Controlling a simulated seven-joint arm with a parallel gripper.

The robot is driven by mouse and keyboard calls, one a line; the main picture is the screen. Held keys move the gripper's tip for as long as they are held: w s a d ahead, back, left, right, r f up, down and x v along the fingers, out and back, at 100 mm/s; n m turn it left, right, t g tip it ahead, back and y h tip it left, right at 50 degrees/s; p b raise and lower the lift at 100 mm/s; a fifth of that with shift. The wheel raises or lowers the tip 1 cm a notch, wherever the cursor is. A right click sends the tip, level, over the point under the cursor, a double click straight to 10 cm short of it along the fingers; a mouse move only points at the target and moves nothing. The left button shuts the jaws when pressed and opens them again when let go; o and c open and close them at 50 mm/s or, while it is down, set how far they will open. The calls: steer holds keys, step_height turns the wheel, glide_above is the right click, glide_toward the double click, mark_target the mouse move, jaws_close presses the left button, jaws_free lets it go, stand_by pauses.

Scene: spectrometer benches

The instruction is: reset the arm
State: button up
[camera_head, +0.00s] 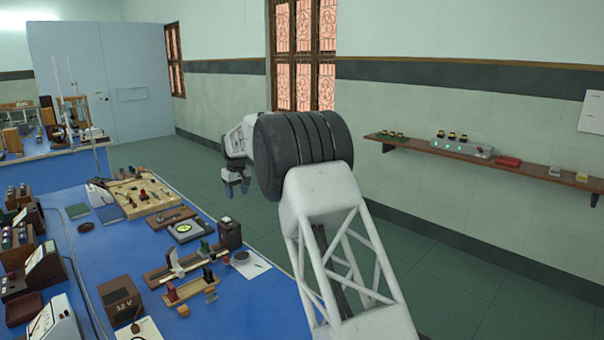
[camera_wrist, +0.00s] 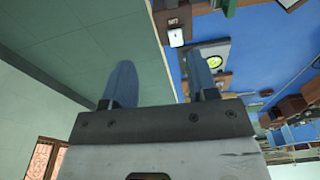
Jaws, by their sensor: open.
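My gripper (camera_head: 236,188) hangs beside the right edge of the blue bench, partly hidden by my arm's dark round joint. In the wrist view my gripper (camera_wrist: 162,88) shows two blue-grey fingers spread wide apart, with nothing between them. One finger stands against the green floor and the other against the blue bench top. My arm rises from the lower right of the head view, clear of the bench items.
The blue bench (camera_head: 262,302) holds wooden stands, a compass-like dial (camera_head: 185,228) and a 12V box (camera_head: 121,300). A wall shelf (camera_head: 520,172) with small devices is at the right. Green floor (camera_head: 480,275) lies open between bench and wall. A second bench (camera_head: 60,160) stands at the back left.

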steer(key=s+d+r+m, duration=0.2)
steer(key=s+d+r, duration=0.6)
steer(key=s+d, duration=0.35)
steer(key=s+d+r+m, duration=0.1)
steer(key=s+d+r, duration=0.7)
steer(key=s+d, duration=0.35)
steer(key=s+d+m, duration=0.1)
steer(key=s+d, duration=0.5)
steer(key=s, duration=0.4)
steer(key=s+d+m+t, duration=0.1)
steer(key=s+d, duration=0.4)
steer(key=s, duration=0.5)
steer(key=s+d+m, duration=0.1)
steer(key=s+d, duration=0.5)
steer(key=s, duration=0.4)
steer(key=s+d+f+m, duration=0.1)
steer(key=s+f, duration=0.2)
steer(key=s, duration=0.3)
steer(key=s+d+f, duration=0.2)
steer(key=s+f, duration=0.1)
steer(key=s, duration=0.4)
steer(key=s+d+f+m+h, duration=0.1)
steer(key=s+f, duration=0.2)
steer(key=s, duration=0.4)
steer(key=shift+d+m+t, duration=0.3)
steer(key=shift+d, duration=0.1)
